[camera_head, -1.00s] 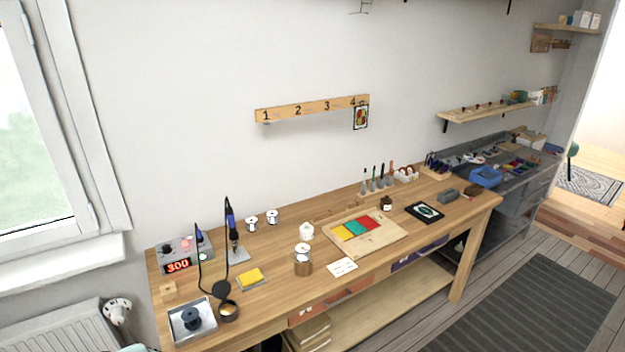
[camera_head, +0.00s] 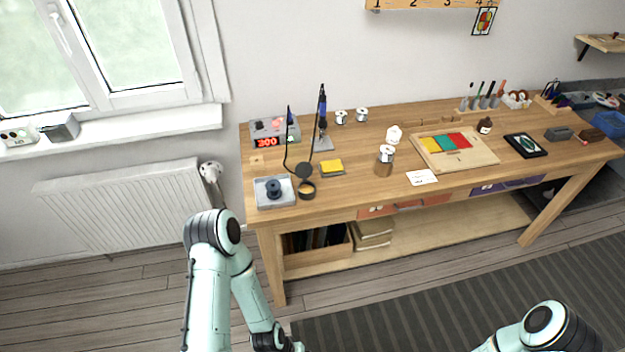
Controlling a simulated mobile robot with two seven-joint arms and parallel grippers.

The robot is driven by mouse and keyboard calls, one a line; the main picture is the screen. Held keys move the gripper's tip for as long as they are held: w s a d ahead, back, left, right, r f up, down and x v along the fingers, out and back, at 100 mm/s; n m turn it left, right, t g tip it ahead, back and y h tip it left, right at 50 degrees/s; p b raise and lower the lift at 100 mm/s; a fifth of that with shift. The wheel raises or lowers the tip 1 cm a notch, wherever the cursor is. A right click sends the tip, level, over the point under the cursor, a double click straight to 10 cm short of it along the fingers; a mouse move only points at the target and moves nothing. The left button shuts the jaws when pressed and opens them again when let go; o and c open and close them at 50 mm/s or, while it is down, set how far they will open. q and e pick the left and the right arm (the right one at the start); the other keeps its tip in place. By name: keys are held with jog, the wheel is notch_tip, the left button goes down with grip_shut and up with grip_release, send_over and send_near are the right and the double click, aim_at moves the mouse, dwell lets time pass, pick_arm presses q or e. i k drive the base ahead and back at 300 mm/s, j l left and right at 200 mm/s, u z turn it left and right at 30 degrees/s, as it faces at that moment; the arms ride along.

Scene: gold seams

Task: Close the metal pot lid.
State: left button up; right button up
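A small dark round pot (camera_head: 306,189) with a brownish-gold inside stands near the front left of the wooden workbench. Its round dark lid (camera_head: 304,171) stands raised at the pot's back edge, so the pot is open. Whether the lid is hinged to the pot is too small to tell. Neither gripper shows. My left arm hangs in front of the bench at the lower left and leaves the bottom edge. Part of my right arm shows at the lower right.
A grey tray with a dark spool (camera_head: 274,190) sits left of the pot. A yellow sponge (camera_head: 331,166) lies to its right. A soldering iron stand (camera_head: 322,140) and a station reading 300 (camera_head: 267,142) are behind. A copper-coloured canister (camera_head: 383,168) stands farther right.

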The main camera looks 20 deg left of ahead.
aim_at(303, 169)
jog(key=j+z, duration=0.15)
jog(key=z, duration=0.35)
jog(key=j+z, duration=0.15)
jog(key=z, duration=0.3)
jog(key=j+z, duration=0.1)
jog(key=z, duration=0.4)
jog(key=k+j+z, duration=0.1)
jog(key=j+z, duration=0.15)
jog(key=k+j+z, duration=0.25)
jog(key=j, duration=0.15)
jog(key=k+j+z, duration=0.1)
jog(key=j+z, duration=0.15)
jog(key=k+j+z, duration=0.3)
jog(key=k+j, duration=0.45)
